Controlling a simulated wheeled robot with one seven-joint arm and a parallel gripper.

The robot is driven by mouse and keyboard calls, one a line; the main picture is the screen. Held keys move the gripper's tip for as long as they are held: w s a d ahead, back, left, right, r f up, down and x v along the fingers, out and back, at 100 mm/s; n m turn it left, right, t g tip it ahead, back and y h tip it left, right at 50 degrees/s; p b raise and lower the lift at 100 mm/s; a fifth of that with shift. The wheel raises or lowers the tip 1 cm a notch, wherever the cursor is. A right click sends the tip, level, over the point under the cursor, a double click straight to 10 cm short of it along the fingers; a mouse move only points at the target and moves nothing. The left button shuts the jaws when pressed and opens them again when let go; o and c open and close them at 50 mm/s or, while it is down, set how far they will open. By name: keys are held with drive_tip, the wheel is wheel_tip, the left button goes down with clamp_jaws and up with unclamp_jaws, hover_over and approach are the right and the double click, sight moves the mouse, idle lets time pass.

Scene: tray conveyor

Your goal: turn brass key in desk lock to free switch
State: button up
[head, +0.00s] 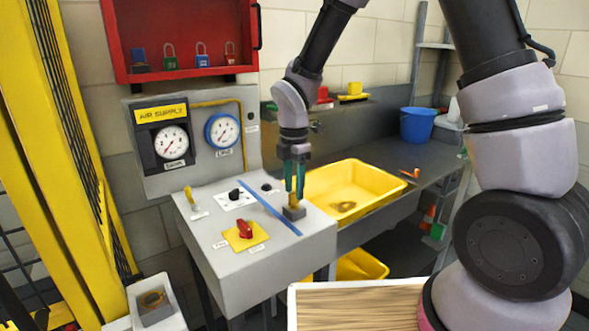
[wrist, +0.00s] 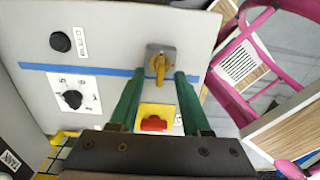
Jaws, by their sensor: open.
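The brass key (wrist: 158,66) stands in the grey desk lock (wrist: 153,51) at the edge of the grey control desk (head: 204,246). In the head view the key (head: 293,200) shows between my fingertips, above the lock (head: 294,213). My gripper (head: 294,190) is open, pointing down, with its green fingers on either side of the key. In the wrist view my gripper (wrist: 155,80) shows a gap between each finger and the key. A red switch (head: 244,229) sits on a yellow plate on the desk, and also shows in the wrist view (wrist: 153,124).
A blue tape strip (head: 268,208) crosses the desk. A black selector knob (head: 235,194) sits beyond it. A yellow tray (head: 352,170) lies right of the desk. Air supply gauges (head: 172,143) and a red padlock cabinet (head: 190,80) hang behind. A wood-topped surface (head: 355,308) is in front.

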sight(294, 203)
drive_tip(key=shift+f, duration=1.2)
clamp_jaws()
drive_tip(key=shift+m, duration=1.5)
